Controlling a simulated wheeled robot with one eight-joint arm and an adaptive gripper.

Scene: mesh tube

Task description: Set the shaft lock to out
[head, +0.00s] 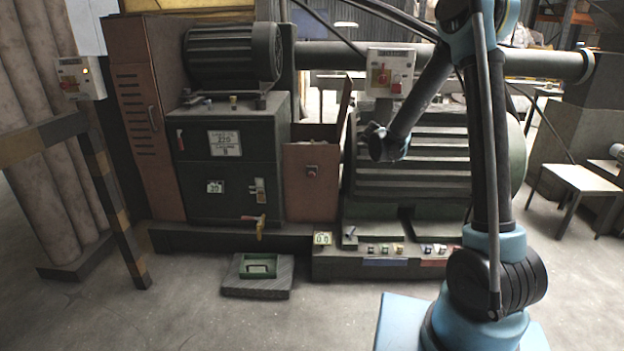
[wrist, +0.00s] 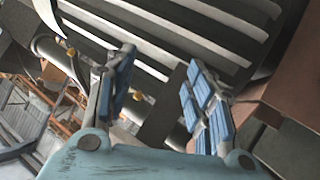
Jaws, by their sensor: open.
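The dark green machine (head: 232,150) stands across the middle of the head view. I cannot tell for sure which fitting is the shaft lock.
A low console (head: 385,262) with small switches lies before the ribbed housing. A striped barrier (head: 110,200) stands left, a white stool (head: 580,180) right. A control box (head: 388,75) is behind my arm. Front floor is clear.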

